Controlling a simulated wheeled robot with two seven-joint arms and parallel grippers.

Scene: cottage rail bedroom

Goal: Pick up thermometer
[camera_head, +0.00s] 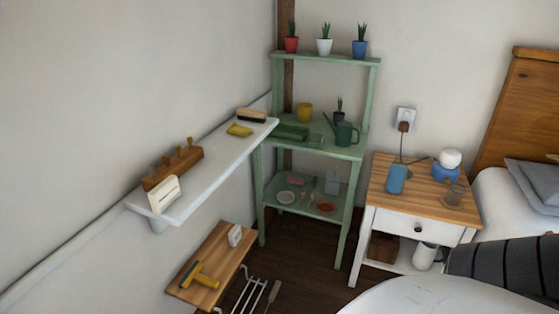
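A small white upright block with a marked face (164,194) stands near the front end of the white wall shelf (205,183). It may be the thermometer; its markings are too small to read. Another small white device (235,235) stands on the low wooden shelf (222,254) below, and I cannot tell which of the two is the thermometer. Neither of my grippers shows in the head view, and nothing is seen touching either white object.
A wooden rack with pegs (174,167) stands right behind the white block. A yellow-handled tool (200,277) lies on the low shelf. A green shelf unit (362,150) and a nightstand (418,201) stand to the right. Dark floor (310,262) shows between them.

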